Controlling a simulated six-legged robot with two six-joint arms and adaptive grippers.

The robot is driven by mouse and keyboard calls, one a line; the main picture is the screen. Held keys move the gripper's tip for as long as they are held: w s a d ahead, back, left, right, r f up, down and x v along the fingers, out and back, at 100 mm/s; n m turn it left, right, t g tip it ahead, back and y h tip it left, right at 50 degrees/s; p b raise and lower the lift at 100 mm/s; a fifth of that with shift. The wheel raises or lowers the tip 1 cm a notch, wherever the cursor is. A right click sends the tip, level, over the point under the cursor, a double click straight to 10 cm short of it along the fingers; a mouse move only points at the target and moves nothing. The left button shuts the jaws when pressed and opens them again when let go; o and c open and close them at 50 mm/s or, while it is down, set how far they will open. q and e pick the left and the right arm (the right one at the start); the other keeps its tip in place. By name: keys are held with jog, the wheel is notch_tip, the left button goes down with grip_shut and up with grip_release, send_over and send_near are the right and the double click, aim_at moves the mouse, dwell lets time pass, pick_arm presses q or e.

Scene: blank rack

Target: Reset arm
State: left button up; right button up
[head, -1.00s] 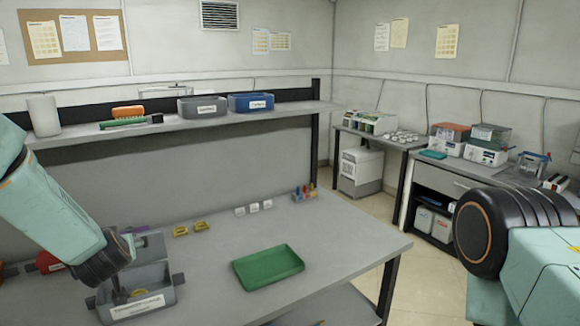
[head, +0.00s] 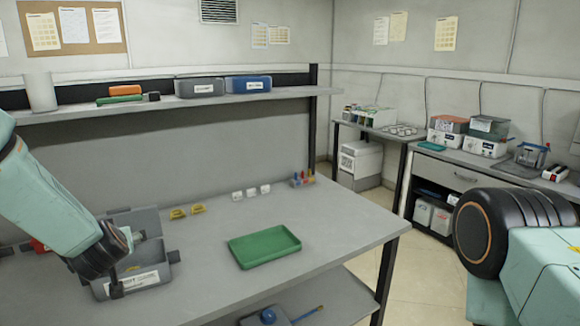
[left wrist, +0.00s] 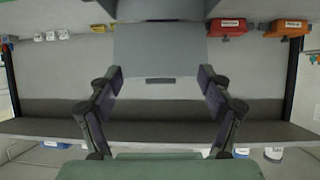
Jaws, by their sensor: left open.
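My left gripper (head: 118,280) hangs over the front of a grey labelled case (head: 150,280) with its lid raised, at the left of the workbench (head: 330,230). In the left wrist view the two dark fingers of my left gripper (left wrist: 155,82) stand wide apart with nothing between them. A grey panel (left wrist: 158,55), seemingly part of the case, lies beyond them. I cannot tell whether the gripper touches the case. My right arm shows at the lower right in the head view, but its gripper is out of view.
A green tray (head: 264,247) lies mid-bench. Yellow pieces (head: 188,211), white cubes (head: 251,192) and a small coloured rack (head: 303,179) sit behind it. A shelf (head: 180,105) above holds a grey bin (head: 208,88) and a blue bin (head: 248,85). A red bin (left wrist: 228,27) and orange bin (left wrist: 287,27) show in the wrist view.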

pick_arm(q)
jog(key=s+f+t+b, duration=0.1)
jog(key=b, duration=0.1)
jog(key=s+d+t+y+b, duration=0.1)
jog(key=b, duration=0.2)
jog(key=shift+s+f+b, duration=0.1)
jog(key=shift+f+b, duration=0.25)
jog(key=shift+f, duration=0.05)
jog(key=shift+f, duration=0.15)
